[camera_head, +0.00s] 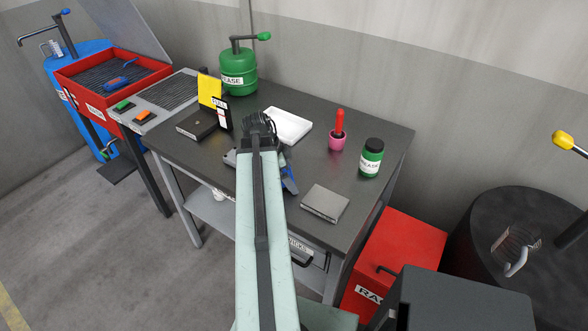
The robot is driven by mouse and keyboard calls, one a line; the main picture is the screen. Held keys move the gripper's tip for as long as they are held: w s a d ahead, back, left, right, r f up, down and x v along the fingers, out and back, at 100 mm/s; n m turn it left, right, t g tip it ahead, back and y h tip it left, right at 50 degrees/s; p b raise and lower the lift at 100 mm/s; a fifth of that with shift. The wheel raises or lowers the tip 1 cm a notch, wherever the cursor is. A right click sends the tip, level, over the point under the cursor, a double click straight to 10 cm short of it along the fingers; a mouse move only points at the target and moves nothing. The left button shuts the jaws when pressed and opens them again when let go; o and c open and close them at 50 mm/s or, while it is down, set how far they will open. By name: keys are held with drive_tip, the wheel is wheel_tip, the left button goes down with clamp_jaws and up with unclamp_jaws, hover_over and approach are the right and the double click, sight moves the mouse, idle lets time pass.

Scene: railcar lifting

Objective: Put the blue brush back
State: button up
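A blue brush-like tool (120,83) lies on the dark grid inside the red basin (82,100) at the upper left. A second blue item (289,180) shows just right of my arm on the dark workbench, partly hidden by the arm; I cannot tell what it is. My arm reaches from the bottom over the bench. My gripper (258,125) is at its far end, black, above the middle of the bench and well right of the red basin. I see its back only, so its fingers and anything between them are hidden.
The bench (272,218) holds a green grease can (239,72), a white tray (288,125), a pink cup (337,140) with a red handle, a green jar (371,158) and a grey box (325,203). A red cabinet (405,245) and dark drum (510,225) stand right. Floor at left is clear.

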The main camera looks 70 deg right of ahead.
drive_tip(key=shift+r, duration=0.1)
drive_tip(key=shift+r+p, duration=0.2)
drive_tip(key=shift+p, duration=0.1)
drive_tip(key=p+v, duration=1)
drive_tip(key=v, duration=0.1)
drive_tip(key=shift+r+p, duration=0.4)
drive_tip(key=shift+w+a, duration=0.15)
drive_tip(key=shift+w, duration=0.1)
